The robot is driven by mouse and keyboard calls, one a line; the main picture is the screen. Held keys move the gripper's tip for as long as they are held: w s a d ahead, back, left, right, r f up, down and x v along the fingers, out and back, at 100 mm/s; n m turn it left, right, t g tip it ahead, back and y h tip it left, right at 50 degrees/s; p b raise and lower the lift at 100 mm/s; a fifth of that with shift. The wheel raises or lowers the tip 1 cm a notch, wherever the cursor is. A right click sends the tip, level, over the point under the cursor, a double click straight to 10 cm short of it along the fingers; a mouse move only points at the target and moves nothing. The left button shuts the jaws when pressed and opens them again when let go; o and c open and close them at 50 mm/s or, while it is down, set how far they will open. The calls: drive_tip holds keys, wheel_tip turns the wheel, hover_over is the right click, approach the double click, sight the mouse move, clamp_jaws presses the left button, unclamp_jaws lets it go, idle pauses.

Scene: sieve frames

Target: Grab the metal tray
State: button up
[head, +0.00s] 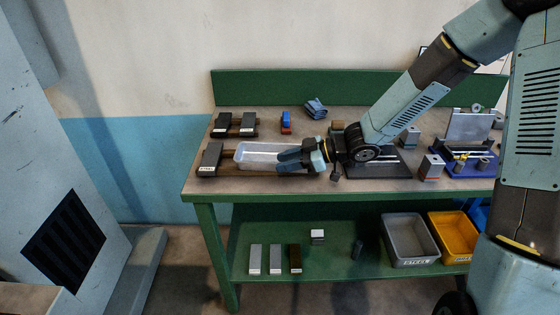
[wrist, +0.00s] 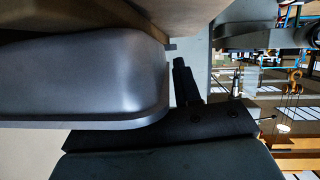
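The metal tray (head: 257,152) is a pale, shallow tray with rounded corners on the left part of the green workbench, beside a dark block. My gripper (head: 284,158) is low at the tray's right end, its bluish fingers overlapping that end in the head view. In the wrist view the tray (wrist: 90,75) fills the left side, its rim close to a dark finger part (wrist: 187,82). Whether the fingers touch or clamp the rim cannot be told; the far finger contact is hidden.
A dark labelled block (head: 210,158) stands left of the tray, and more dark blocks (head: 222,123) stand behind. A blue item (head: 286,119) and a folded cloth (head: 315,108) lie at the back. A blue fixture (head: 470,165) is at right. Grey (head: 410,238) and yellow (head: 452,235) bins sit on the lower shelf.

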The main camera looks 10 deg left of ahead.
drive_tip(key=shift+c, duration=0.5)
clamp_jaws()
idle(0.8)
